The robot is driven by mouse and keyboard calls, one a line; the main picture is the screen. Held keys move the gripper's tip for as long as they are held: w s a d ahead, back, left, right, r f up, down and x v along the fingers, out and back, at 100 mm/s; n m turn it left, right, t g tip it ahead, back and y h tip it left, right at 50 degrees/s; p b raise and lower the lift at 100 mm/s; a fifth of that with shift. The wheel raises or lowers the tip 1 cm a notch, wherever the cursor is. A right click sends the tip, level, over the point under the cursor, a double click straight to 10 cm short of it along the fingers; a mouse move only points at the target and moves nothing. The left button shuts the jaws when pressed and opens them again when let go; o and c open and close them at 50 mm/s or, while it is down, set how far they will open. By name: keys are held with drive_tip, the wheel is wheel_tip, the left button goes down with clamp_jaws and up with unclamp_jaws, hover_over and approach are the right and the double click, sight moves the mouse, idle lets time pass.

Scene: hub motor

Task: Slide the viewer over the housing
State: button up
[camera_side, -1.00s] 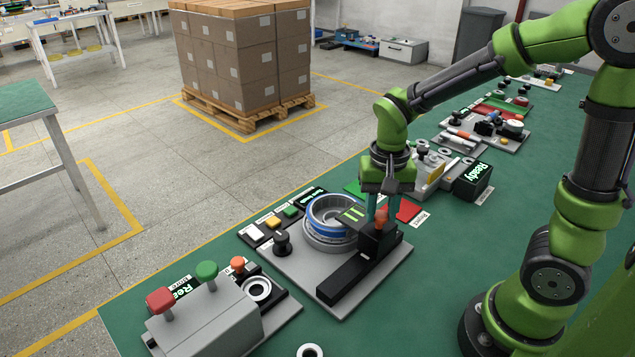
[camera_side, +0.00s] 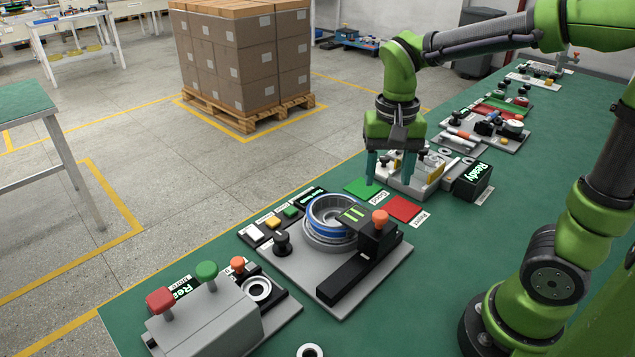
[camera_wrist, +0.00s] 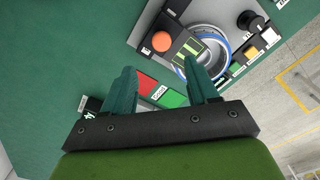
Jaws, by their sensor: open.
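The viewer (camera_side: 376,243) is a black block with an orange knob (camera_side: 380,217) on top and a plate with green-yellow stripes (camera_side: 354,214). It sits on a black rail (camera_side: 345,283), and its striped plate reaches over part of the housing (camera_side: 328,232), a round silver part with a blue ring. In the wrist view the orange knob (camera_wrist: 161,41) and the striped plate (camera_wrist: 187,50) show, with the blue-ringed housing (camera_wrist: 215,57) partly under the plate. My gripper (camera_side: 389,180) is open and empty, raised behind the viewer and apart from it. Its fingers (camera_wrist: 162,90) also show in the wrist view.
A green pad (camera_side: 363,188) and a red pad (camera_side: 403,208) lie behind the housing station. Buttons and a black knob (camera_side: 282,243) stand at its left. A grey box with red and green knobs (camera_side: 205,318) is at the front. Another fixture (camera_side: 415,178) stands near my gripper.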

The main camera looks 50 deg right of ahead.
wheel_tip(320, 180, up, 8)
drive_tip(key=shift+r, duration=0.2)
drive_tip(key=s+a+f+n+t+y, duration=0.2)
drive_tip(key=s+a+f+n+t, duration=0.1)
drive_tip(key=s+f+n+t, duration=0.1)
drive_tip(key=s+n+t, duration=0.1)
drive_tip(key=s+t, duration=0.1)
drive_tip(key=t, duration=0.1)
drive_tip(key=shift+a, duration=0.4)
drive_tip(key=shift+o, duration=0.4)
idle(1.1)
